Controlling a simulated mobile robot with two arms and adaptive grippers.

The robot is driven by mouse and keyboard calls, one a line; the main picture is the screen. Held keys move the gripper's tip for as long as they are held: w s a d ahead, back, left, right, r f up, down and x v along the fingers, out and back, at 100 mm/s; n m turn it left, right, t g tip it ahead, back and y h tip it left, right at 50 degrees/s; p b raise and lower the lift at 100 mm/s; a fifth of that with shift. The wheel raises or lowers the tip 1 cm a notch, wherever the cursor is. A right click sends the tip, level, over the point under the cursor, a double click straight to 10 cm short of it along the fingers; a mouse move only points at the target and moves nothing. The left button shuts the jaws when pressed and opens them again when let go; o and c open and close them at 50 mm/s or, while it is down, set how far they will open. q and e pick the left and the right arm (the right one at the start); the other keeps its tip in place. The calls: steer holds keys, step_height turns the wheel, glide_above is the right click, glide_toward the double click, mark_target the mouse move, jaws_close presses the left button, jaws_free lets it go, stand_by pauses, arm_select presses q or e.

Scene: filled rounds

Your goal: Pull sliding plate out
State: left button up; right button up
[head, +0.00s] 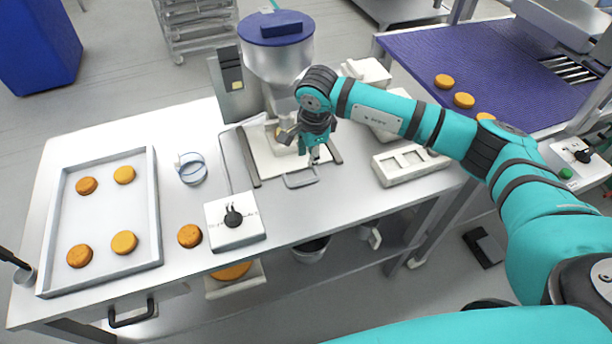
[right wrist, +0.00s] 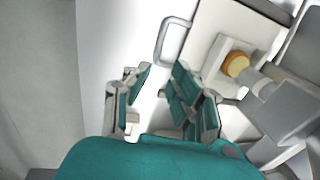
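The sliding plate (head: 268,168) is a flat white plate under the filling machine (head: 277,60), lying between two dark rails on the steel table. A grey loop handle (head: 300,180) sticks out at its front edge. The plate also shows in the right wrist view (right wrist: 213,30), with its handle (right wrist: 172,42) ahead of my fingers. An orange round (right wrist: 237,65) sits in a white holder on the plate, below the nozzle. My right gripper (head: 312,157) hangs above the plate's front right part; in the right wrist view its fingers (right wrist: 158,95) are apart and empty, not around the handle. My left gripper is out of view.
A white control box (head: 235,220) with a black knob stands left of the plate, near the table's front edge. A tray (head: 152,215) with several rounds is farther left. A white slotted block (head: 410,164) lies to the right. The table before the handle is clear.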

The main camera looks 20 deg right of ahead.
mark_target(306, 181)
steer(key=f, duration=0.4)
steer(key=w+f+p, duration=0.1)
steer(key=f, duration=0.3)
steer(key=w+f+p, duration=0.1)
steer(key=f, duration=0.3)
steer(key=shift+w+f, duration=0.15)
steer(key=shift+f, duration=0.25)
jaws_close()
